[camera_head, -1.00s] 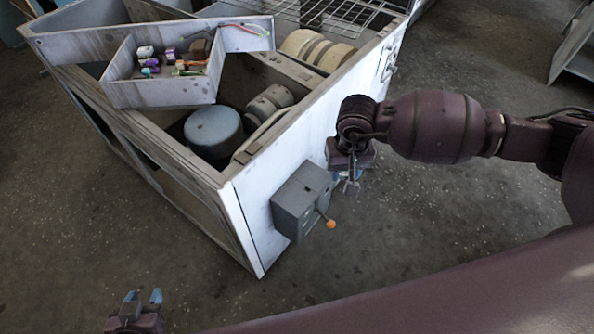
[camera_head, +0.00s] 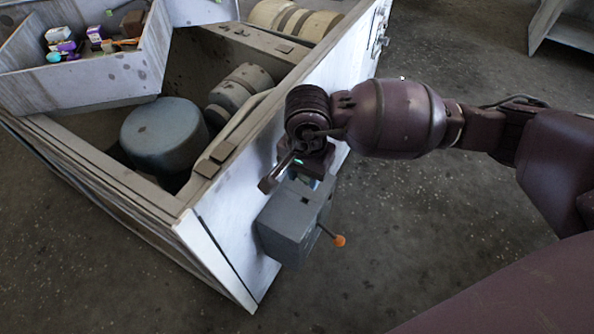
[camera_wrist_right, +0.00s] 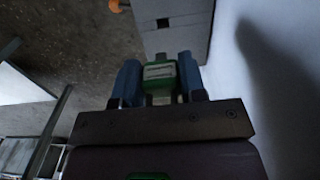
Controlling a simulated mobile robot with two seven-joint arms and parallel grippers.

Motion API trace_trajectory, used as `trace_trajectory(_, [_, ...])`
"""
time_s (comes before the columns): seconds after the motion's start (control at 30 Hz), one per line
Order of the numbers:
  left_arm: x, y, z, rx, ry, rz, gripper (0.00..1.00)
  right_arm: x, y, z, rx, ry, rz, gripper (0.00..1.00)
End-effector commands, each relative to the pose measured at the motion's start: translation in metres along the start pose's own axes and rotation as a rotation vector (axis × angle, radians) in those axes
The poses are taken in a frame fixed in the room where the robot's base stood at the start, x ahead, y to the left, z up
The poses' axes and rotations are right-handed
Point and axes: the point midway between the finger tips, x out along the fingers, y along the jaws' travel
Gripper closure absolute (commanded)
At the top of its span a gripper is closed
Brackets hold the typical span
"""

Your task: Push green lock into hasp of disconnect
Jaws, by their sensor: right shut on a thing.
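The disconnect is a grey box (camera_head: 290,222) on the white housing wall, with an orange-tipped lever (camera_head: 338,240) on its side. In the right wrist view the box (camera_wrist_right: 185,35) lies just ahead of the fingertips, with a small dark slot (camera_wrist_right: 163,22) in its face. My right gripper (camera_wrist_right: 160,73) is shut on the green lock (camera_wrist_right: 160,84), which sits between its blue fingers with a pale label facing the camera. In the head view my right gripper (camera_head: 318,178) is just above the box, its fingers mostly hidden. I cannot make out the hasp clearly. My left gripper is out of view.
The open blower housing has a tray (camera_head: 105,85) of small coloured items on top and a blue-grey drum (camera_head: 165,135) inside. Its white side wall (camera_head: 225,255) stands close to my right gripper.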

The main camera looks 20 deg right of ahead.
Motion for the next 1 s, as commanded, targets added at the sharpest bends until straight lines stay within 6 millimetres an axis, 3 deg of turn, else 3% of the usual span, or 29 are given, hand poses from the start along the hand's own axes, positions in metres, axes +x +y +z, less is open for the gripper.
trace_trajectory(0.33, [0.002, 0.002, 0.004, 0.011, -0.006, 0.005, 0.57, 0.011, -0.003, -0.001, 0.024, 0.002, -0.003, 0.77])
trace_trajectory(0.67, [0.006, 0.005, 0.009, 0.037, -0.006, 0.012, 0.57, 0.042, -0.002, 0.000, 0.023, -0.003, 0.002, 0.77])
trace_trajectory(1.0, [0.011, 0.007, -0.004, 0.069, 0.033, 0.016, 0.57, 0.062, -0.003, -0.001, 0.022, 0.001, -0.002, 0.77])
